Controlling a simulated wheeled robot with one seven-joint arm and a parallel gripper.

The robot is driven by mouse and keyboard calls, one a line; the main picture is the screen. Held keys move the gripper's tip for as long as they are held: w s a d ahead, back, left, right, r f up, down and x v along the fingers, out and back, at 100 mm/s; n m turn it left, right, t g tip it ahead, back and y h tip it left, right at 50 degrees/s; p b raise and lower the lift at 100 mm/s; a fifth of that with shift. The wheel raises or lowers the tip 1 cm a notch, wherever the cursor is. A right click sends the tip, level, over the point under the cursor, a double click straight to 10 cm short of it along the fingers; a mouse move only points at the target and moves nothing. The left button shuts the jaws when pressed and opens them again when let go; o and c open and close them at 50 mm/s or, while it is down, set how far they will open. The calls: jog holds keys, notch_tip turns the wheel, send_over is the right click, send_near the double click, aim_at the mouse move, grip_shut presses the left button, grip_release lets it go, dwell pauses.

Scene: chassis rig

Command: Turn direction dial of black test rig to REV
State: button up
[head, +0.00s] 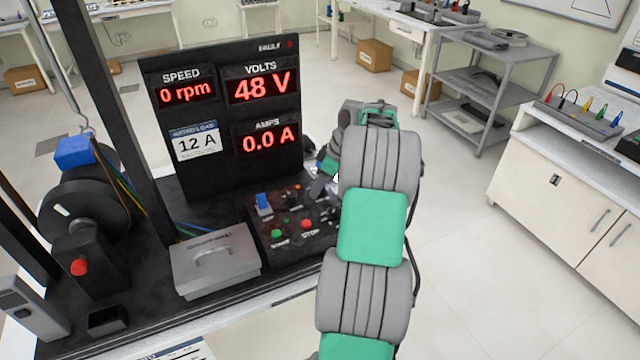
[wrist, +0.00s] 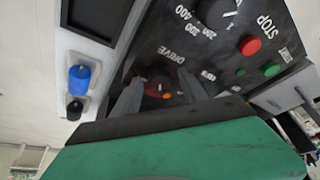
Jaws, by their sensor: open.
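The black test rig (head: 225,120) stands at the left in the head view, its display reading 0 rpm, 48 V and 0.0 A. Its control panel (head: 290,225) holds a blue switch, a green START button and a red STOP button (head: 306,224). In the wrist view the STOP button (wrist: 250,46) is at the upper right. My gripper (wrist: 160,82) is open over the panel, beside the DRIVE label. A dark knob (wrist: 159,72) shows between its fingers; contact and the knob's setting cannot be read. My gripper (head: 318,187) covers the panel's right side in the head view.
A grey metal box with a handle (head: 215,262) sits left of the control panel. A motor with a black wheel (head: 85,210) stands further left. A shelf cart (head: 490,85) and a white cabinet (head: 560,200) are at the right, with open floor between.

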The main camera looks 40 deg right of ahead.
grip_shut()
dwell(0.5)
